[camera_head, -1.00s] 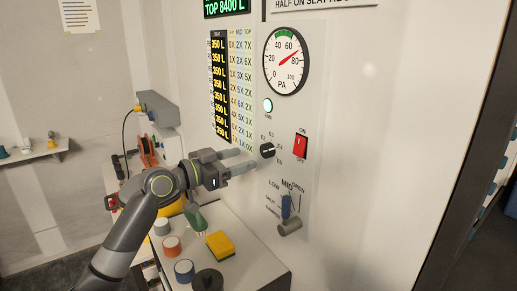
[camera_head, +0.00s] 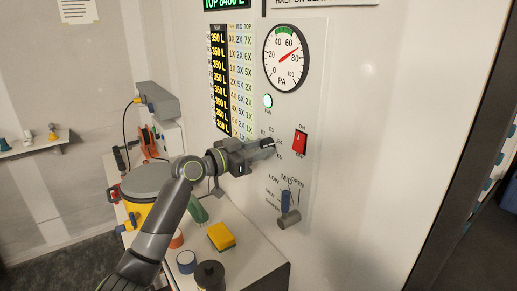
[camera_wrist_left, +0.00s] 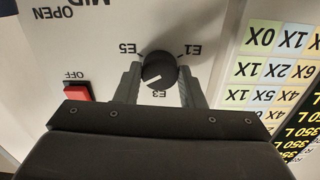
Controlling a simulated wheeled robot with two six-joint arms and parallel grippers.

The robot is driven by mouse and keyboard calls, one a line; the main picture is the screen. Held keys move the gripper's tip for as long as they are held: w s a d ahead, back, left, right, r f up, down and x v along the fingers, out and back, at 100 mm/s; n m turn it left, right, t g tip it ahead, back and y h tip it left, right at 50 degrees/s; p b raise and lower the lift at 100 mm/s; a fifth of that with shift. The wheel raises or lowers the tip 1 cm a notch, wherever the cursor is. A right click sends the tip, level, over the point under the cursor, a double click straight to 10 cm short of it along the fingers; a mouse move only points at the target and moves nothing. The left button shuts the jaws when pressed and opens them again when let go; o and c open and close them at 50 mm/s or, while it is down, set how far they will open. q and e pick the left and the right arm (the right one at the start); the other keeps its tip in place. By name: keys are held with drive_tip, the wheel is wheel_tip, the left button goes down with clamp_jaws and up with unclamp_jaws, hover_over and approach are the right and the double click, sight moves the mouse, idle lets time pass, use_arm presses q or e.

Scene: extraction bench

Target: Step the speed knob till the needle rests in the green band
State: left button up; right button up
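The dark round speed knob (camera_wrist_left: 158,70) is between the two fingers of my left gripper (camera_wrist_left: 159,84) in the wrist view. One finger flanks each side, close to it; whether they touch is unclear. The knob's white mark points lower left there, away from E1, toward the side where the finger hides a label. In the head view my left gripper (camera_head: 274,147) covers the knob. The PA gauge (camera_head: 286,58) has a green band at its top; its red needle points upper right, between 60 and 80, past the band. My right gripper is out of view.
A lit lamp (camera_head: 268,101) is above. A yellow sponge (camera_head: 221,236) and tape rolls lie on the bench below.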

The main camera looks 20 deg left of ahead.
use_arm(q)
drive_tip(key=c, duration=0.4)
drive_tip(key=shift+n, duration=0.4)
drive_tip(key=shift+c, duration=0.2)
drive_tip(key=n+p, duration=0.1)
drive_tip(key=n, duration=0.1)
drive_tip(key=shift+n, duration=0.3)
drive_tip(key=n+p, duration=0.1)
drive_tip(key=n, duration=0.1)
drive_tip(key=shift+r+n, duration=0.1)
drive_tip(key=shift+n, duration=0.3)
drive_tip(key=n+p, duration=0.2)
drive_tip(key=n, duration=0.2)
drive_tip(key=shift+n+p, duration=0.4)
drive_tip(key=shift+n, duration=0.4)
drive_tip(key=o, duration=1)
